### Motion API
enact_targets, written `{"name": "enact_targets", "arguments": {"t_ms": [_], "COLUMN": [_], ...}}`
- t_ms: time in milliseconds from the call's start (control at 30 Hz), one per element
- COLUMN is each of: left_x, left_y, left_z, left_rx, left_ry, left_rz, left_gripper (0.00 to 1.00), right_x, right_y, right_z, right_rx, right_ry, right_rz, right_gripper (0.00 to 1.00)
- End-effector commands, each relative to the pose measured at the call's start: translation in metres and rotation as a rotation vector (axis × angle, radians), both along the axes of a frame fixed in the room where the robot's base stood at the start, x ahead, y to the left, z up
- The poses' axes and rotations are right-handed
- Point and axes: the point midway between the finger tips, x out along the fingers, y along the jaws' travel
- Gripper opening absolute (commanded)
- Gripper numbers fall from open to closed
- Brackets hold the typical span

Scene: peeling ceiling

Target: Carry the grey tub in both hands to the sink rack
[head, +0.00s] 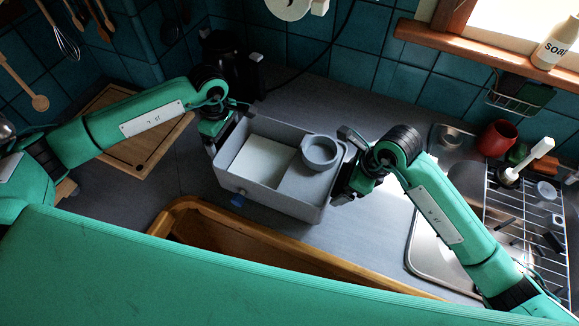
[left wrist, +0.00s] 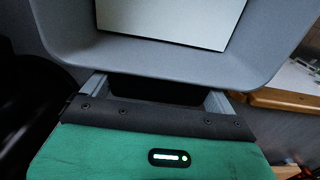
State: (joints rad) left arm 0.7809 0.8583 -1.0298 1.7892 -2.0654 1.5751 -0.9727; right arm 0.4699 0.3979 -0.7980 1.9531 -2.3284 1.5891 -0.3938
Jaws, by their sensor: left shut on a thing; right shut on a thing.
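The grey tub (head: 278,203) is a rectangular bin near the middle of the head view, over the grey counter. A white flat-topped item and a grey round cup (head: 319,152) are inside it. My left gripper (head: 222,128) is shut on the tub's left end. My right gripper (head: 347,172) is shut on its right end. In the left wrist view the tub's wall (left wrist: 150,60) is right at my left gripper (left wrist: 156,90); its fingertips are hidden below the rim. The wire sink rack (head: 487,212) is at the right, past my right arm, which partly covers it.
The metal sink (head: 424,240) lies between tub and rack. A red mug (head: 497,138) and a white-handled brush (head: 527,160) are by the rack.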

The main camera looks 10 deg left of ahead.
Motion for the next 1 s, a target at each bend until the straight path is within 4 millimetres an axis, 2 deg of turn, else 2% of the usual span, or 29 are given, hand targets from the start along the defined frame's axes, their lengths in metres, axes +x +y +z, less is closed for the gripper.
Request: {"name": "enact_targets", "arguments": {"t_ms": [33, 333, 1000], "left_x": [0.0, 0.0, 0.0], "left_y": [0.0, 0.0, 0.0], "left_z": [0.01, 0.032, 0.034], "left_rx": [0.0, 0.0, 0.0], "left_ry": [0.0, 0.0, 0.001], "left_rz": [0.0, 0.0, 0.0], "left_gripper": [0.53, 0.53, 0.53], "right_x": [0.0, 0.0, 0.001], "right_y": [0.0, 0.0, 0.0], "right_z": [0.01, 0.033, 0.034], "right_rx": [0.0, 0.0, 0.0], "right_ry": [-0.002, -0.002, -0.001], "right_rz": [-0.001, -0.001, -0.002], "right_gripper": [0.53, 0.53, 0.53]}}
